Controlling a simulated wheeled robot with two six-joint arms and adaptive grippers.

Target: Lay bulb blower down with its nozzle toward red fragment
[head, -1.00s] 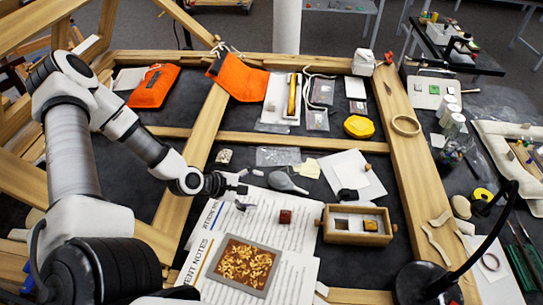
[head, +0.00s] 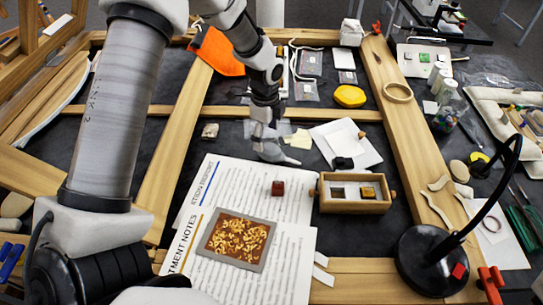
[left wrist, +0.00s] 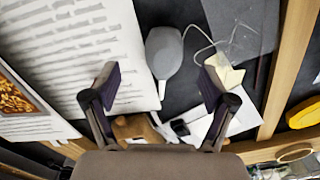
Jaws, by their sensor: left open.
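The grey bulb blower (head: 271,152) lies on the dark surface at the upper edge of the printed notes. Its nozzle points right and slightly toward me in the head view. In the left wrist view the bulb blower (left wrist: 164,52) lies beyond and between the fingers, nozzle downward. The red fragment (head: 278,188), a small dark red block, sits on the notes below the blower; I cannot make it out in the left wrist view. My left gripper (head: 264,130) is open and empty above the blower, partly covering it; its spread fingers (left wrist: 160,85) show. My right gripper is out of view.
A wooden box (head: 325,206) stands right of the red fragment. A grey-rimmed tray of gilt pieces (head: 207,250) lies on the notes (head: 290,240). A white sheet (head: 362,157) with a dark object is right of the blower. A black lamp (head: 425,255) stands lower right.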

